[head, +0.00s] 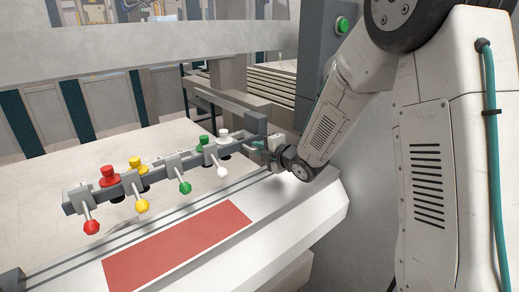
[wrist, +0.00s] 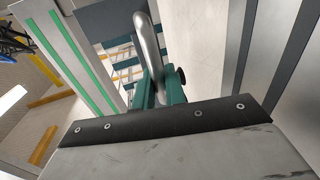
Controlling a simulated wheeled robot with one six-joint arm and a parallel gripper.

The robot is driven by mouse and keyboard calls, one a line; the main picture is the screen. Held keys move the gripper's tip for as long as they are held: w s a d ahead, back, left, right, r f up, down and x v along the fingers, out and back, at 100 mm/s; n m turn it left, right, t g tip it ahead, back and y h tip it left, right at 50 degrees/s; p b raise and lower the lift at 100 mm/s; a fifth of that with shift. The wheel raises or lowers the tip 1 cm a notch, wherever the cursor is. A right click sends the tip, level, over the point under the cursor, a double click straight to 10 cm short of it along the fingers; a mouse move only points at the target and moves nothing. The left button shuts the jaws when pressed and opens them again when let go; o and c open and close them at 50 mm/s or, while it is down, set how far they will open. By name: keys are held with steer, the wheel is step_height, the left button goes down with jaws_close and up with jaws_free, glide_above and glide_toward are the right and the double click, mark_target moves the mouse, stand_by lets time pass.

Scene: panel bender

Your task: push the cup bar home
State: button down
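The cup bar (head: 158,171) is a long grey bar above the bender's table in the head view. It carries red, yellow, green and white cups and knobs along its length. My gripper (head: 268,146) is at the bar's right end, small and partly hidden by the wrist. In the wrist view, a bent silver handle (wrist: 148,48) runs down between the two teal fingers of my gripper (wrist: 160,88). The fingers sit close on both sides of it and look shut on it. The handle's lower end is hidden.
A flat red panel (head: 180,245) lies on the white front ledge (head: 285,215) below the bar. A grey post (head: 322,60) with a green button (head: 342,24) stands behind my arm. A heavy grey beam (head: 150,48) crosses the back. The pale table (head: 60,168) behind the bar is clear.

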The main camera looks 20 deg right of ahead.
mark_target(249, 138)
steer(key=r+x, duration=0.1)
steer(key=x, duration=0.3)
steer(key=r+x, duration=0.1)
steer(key=x, duration=0.8)
steer(key=shift+w+a+r, duration=0.2)
steer(key=shift+w+r, duration=0.1)
steer(key=shift+r, duration=0.1)
steer(key=c, duration=1.5)
jaws_free()
steer(key=shift+c, duration=0.2)
steer(key=shift+v, duration=3.95)
steer(key=shift+o, duration=0.4)
steer(key=shift+d, duration=0.1)
